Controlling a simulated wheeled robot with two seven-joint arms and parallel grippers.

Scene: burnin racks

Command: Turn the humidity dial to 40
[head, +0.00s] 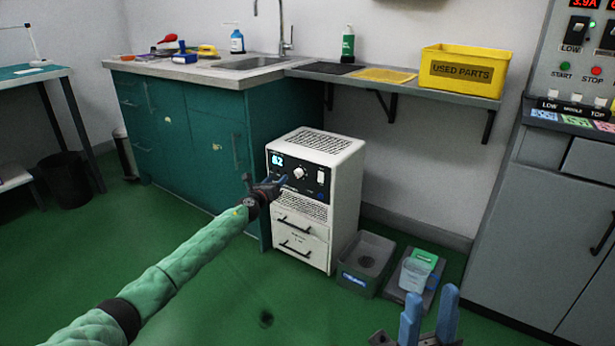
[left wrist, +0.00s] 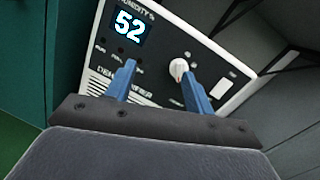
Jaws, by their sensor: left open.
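The humidity dial is a round white knob (head: 299,172) on the dark front panel of a white dehumidifier (head: 345,190). In the left wrist view the dial (left wrist: 178,69) appears close to the tip of the right-hand finger, not centred between the fingers; I cannot tell if they touch. The lit display (left wrist: 129,26) reads 52 in the left wrist view. My left gripper (head: 279,181) is open in front of the panel, with nothing between its blue fingers (left wrist: 160,78). My right gripper (head: 428,314) is open and empty at the bottom of the head view.
A teal cabinet (head: 190,130) with a sink stands left of the dehumidifier. A shelf above holds a yellow used-parts bin (head: 464,72). Green floor in front is clear.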

